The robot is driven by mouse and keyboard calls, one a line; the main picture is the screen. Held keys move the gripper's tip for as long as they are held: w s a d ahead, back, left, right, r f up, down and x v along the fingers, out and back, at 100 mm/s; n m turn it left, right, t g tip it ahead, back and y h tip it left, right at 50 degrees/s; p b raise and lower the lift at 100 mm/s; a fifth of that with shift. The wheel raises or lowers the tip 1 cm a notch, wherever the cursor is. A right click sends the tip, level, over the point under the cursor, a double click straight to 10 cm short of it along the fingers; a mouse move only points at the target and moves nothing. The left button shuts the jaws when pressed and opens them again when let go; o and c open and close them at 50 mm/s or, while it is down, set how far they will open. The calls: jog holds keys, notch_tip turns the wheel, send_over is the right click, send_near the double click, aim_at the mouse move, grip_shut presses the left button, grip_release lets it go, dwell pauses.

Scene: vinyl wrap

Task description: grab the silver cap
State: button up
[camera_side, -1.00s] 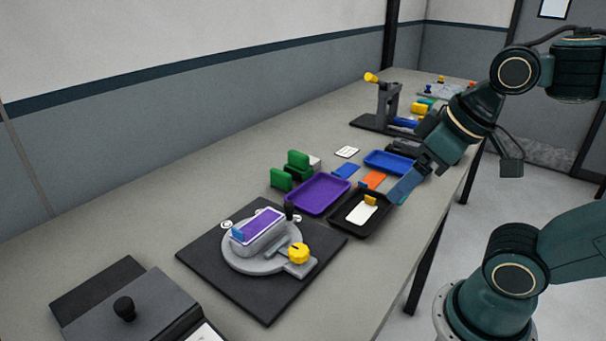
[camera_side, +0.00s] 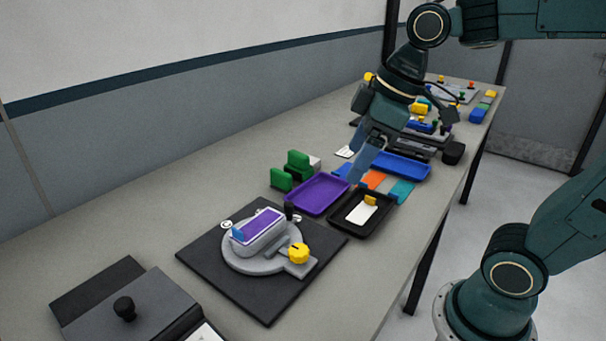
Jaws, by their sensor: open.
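I cannot pick out a silver cap with certainty. Small pale round pieces sit at the rim of the round grey fixture (camera_side: 240,262), one at its left (camera_side: 227,225); they are too small to identify. The fixture carries a grey block with a purple top (camera_side: 258,225) and a yellow knob (camera_side: 298,253). My gripper (camera_side: 358,178) is open and points down over the area between the purple tray and the blue tray. Its blue fingers show no object between them. It is apart from the fixture, farther back along the table.
A purple tray (camera_side: 300,203), a black tray (camera_side: 335,226) holding a white card (camera_side: 361,212), and a blue tray (camera_side: 420,170) lie near my gripper. Green blocks (camera_side: 281,180) stand to the left. A dark box with a knob (camera_side: 124,308) is at the front left.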

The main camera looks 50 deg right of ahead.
jog(key=w+f+n+g+y, duration=0.1)
jog(key=w+f+n+g, duration=0.1)
jog(key=w+n, duration=0.4)
jog(key=w+f+n+g+y, duration=0.2)
jog(key=w+f+n, duration=0.2)
jog(key=w, duration=0.8)
jog(key=shift+f+n, duration=0.4)
jog(key=shift+n, duration=0.8)
send_over(259, 224)
jog(key=d, duration=0.3)
jog(key=shift+a+f, duration=0.15)
jog(key=shift+f, duration=1.85)
jog(key=shift+a+f, duration=0.1)
jog(key=shift+f, duration=1.9)
jog(key=shift+f, duration=0.1)
jog(key=shift+x, duration=2.5)
jog(key=shift+c, duration=0.3)
